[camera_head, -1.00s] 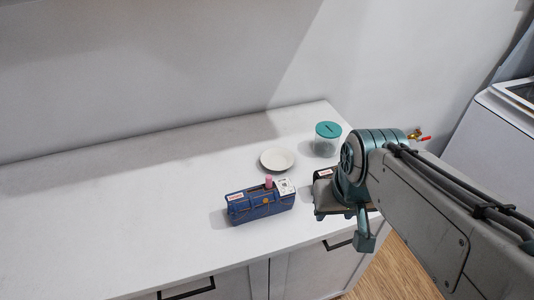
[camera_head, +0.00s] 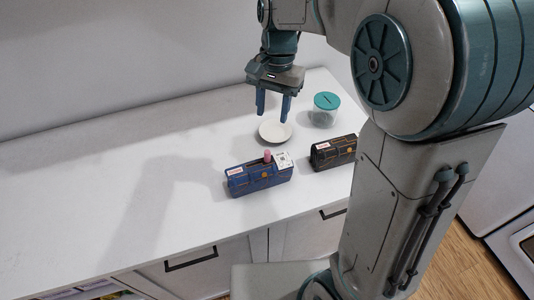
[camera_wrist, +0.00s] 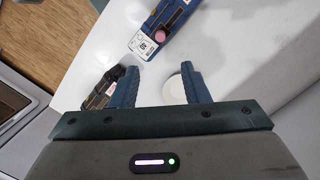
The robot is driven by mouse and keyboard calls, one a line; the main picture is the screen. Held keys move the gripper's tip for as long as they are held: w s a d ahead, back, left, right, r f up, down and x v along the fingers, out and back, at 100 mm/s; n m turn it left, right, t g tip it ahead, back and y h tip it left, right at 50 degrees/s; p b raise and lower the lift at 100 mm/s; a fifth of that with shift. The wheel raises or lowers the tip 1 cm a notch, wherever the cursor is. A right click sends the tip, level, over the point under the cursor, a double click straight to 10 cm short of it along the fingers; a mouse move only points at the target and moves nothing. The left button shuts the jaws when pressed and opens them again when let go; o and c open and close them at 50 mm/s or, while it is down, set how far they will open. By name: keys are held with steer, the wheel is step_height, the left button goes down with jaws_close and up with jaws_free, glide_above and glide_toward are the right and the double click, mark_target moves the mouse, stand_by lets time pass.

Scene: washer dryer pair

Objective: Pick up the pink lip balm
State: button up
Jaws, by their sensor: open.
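The pink lip balm (camera_head: 268,155) stands upright by the blue box (camera_head: 258,177), its pink top showing above the box's back edge. In the wrist view the pink lip balm (camera_wrist: 160,36) shows end-on at the blue box's (camera_wrist: 170,20) near end, beside a white label. My gripper (camera_head: 272,112) is open and empty, pointing down above the counter, behind the lip balm and over the white plate. In the wrist view my gripper's fingers (camera_wrist: 158,84) are spread apart, with the lip balm beyond them. The lower part of the lip balm is hidden.
A white plate (camera_head: 275,132) lies behind the blue box. A black box (camera_head: 333,152) stands to its right, and a clear jar with a teal lid (camera_head: 326,103) is at the back right. The left of the white counter (camera_head: 100,200) is clear.

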glide_above(268, 151)
steer(key=w, duration=0.1)
step_height(268, 151, down, 8)
steer(key=shift+s+f+p, duration=0.25)
steer(key=shift+f+p, duration=0.3)
steer(key=shift+f, duration=0.65)
steer(key=shift+s+f+p, duration=0.2)
steer(key=shift+f+p, duration=0.3)
steer(key=shift+f, duration=0.7)
jaws_close()
